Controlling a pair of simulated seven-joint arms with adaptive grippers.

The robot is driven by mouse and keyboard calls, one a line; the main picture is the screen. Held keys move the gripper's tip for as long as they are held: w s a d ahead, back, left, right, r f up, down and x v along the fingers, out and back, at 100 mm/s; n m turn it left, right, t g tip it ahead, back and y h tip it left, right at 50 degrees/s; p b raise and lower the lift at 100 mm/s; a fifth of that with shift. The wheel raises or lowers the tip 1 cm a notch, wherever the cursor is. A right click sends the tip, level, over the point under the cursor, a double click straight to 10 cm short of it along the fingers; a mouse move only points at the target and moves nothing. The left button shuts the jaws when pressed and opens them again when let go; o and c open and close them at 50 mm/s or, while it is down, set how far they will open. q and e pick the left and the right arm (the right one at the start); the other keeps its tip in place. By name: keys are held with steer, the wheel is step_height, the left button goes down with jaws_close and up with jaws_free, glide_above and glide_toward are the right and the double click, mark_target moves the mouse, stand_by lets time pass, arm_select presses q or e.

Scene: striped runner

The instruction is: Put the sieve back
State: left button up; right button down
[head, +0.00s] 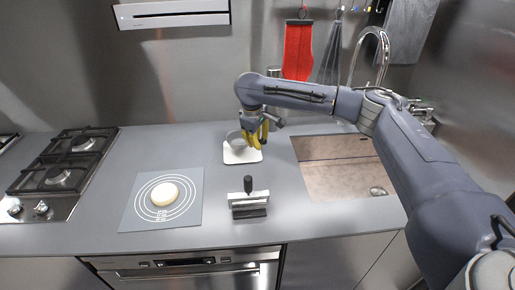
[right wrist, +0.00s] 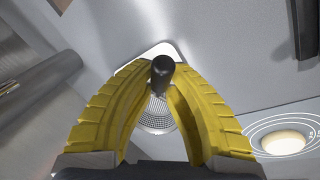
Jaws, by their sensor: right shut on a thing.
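The sieve (head: 235,138) is a grey round bowl with a dark handle, at the back of the counter in the head view. Its mesh (right wrist: 155,118) and black handle (right wrist: 162,70) show in the right wrist view. My right gripper (head: 262,134), with yellow fingers, is shut on the handle; the fingers (right wrist: 163,78) close around it. The sieve is over a white tray (head: 242,157); I cannot tell whether it touches the tray. The fingers hide part of the sieve. My left gripper is not in view.
A mat with printed rings (head: 135,215) bears a pale round dough (head: 165,194). A scraper with a dark handle (head: 248,198) stands near the front edge. A sink (head: 340,170) lies at right, a gas hob (head: 75,160) at left. Cloths hang on the back wall.

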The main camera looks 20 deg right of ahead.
steer(key=shift+s+a+x, duration=0.1)
steer(key=shift+x, duration=0.6)
steer(key=shift+s+a+x, duration=0.1)
steer(key=shift+x, duration=0.6)
steer(key=shift+f, duration=0.2)
steer(key=c, duration=1.4)
jaws_free()
steer(key=v, duration=1.2)
